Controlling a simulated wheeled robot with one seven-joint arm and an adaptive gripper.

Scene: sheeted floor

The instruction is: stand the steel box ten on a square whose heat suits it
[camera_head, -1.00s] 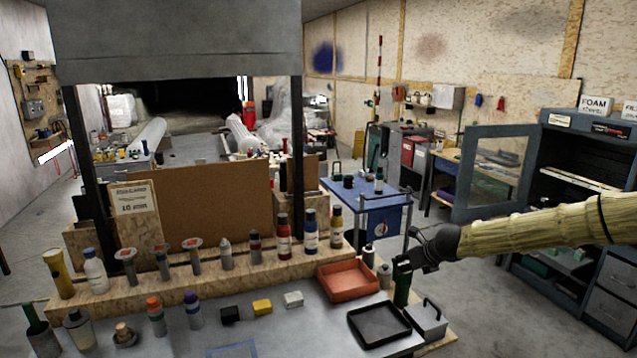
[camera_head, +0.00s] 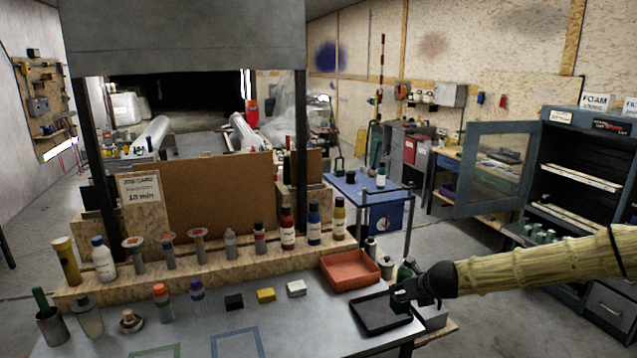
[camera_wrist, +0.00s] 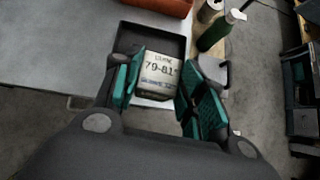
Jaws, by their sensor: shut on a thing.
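My gripper (camera_head: 402,300) hangs over the right part of the black tray (camera_head: 368,326) at the right end of the bench. In the wrist view its teal finger pads (camera_wrist: 160,90) are on both sides of a small box with a pale label (camera_wrist: 160,73), which I take as the steel box. The label reads about 79-81°; its smaller print is blurred. In the head view my gripper hides this box. Two outlined squares lie at the bench front, a green one (camera_head: 155,351) and a blue one (camera_head: 237,332); both are cut off by the frame edge, and no heat figure shows.
An orange tray (camera_head: 350,281) is behind the black tray. A green bottle (camera_wrist: 215,30) and a grey lidded thing (camera_wrist: 214,72) stand close right of my gripper. Black, yellow and white blocks (camera_head: 266,295) sit mid-bench. Bottles line a wooden shelf behind.

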